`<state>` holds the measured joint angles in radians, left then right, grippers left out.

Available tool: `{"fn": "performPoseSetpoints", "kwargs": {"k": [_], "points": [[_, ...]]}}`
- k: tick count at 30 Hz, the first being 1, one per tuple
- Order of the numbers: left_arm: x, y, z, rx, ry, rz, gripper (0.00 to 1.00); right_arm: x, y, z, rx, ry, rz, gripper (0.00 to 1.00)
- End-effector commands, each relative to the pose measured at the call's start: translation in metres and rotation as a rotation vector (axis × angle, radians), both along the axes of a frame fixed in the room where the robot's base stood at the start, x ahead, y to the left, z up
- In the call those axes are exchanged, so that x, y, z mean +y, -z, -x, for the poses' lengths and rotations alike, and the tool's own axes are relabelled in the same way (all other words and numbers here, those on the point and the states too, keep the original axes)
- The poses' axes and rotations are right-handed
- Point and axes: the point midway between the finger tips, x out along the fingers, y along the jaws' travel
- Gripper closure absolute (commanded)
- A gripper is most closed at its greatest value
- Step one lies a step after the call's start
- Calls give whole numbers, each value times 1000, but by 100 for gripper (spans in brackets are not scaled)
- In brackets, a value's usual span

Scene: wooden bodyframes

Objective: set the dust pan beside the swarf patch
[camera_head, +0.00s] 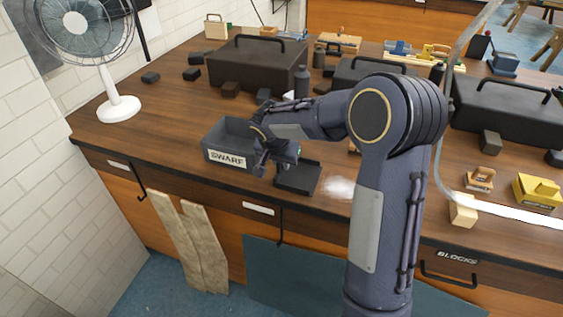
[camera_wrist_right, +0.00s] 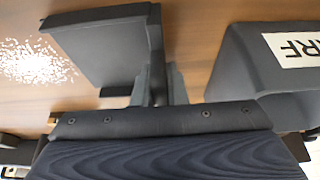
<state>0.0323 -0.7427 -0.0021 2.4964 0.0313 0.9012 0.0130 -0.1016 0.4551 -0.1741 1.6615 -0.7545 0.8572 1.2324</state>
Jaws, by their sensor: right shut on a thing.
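The dark dust pan (camera_head: 298,178) is at the front part of the bench, just left of the pale swarf patch (camera_head: 340,188). My right gripper (camera_head: 284,160) is shut on the dust pan at its left end. In the right wrist view the grey fingers (camera_wrist_right: 157,85) close around the handle of the pan (camera_wrist_right: 98,48), and the white swarf patch (camera_wrist_right: 38,62) lies beyond its far side, apart from it. The pan looks level, at or very near the bench top; I cannot tell whether it touches. My left gripper is not in view.
A grey bin labelled SWARF (camera_head: 226,140) stands left of the pan; it also shows in the wrist view (camera_wrist_right: 240,65). A fan (camera_head: 118,107) stands at the left, dark toolboxes (camera_head: 258,68) behind. A wooden block (camera_head: 463,211) is at the right. The bench's front edge is close.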

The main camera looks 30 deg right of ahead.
Motion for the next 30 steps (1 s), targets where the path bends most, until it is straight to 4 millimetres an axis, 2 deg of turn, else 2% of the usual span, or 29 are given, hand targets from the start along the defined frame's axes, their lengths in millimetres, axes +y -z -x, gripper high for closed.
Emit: {"fn": "performPoseSetpoints", "kwargs": {"k": [4, 5, 9, 17, 21, 26, 30], "points": [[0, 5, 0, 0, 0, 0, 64, 0, 4, 0, -1, 0, 0, 100], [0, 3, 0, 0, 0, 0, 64, 0, 2, 0, 0, 0, 0, 84], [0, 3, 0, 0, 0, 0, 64, 0, 2, 0, 0, 0, 0, 66], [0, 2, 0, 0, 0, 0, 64, 0, 1, 0, 0, 0, 0, 66], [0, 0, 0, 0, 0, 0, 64, 2, -6, 1, -3, -1, 0, 66], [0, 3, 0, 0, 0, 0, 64, 11, -32, 8, -6, -3, -1, 66], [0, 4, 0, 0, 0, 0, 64, 20, -62, 15, -6, -2, -1, 66]]}}
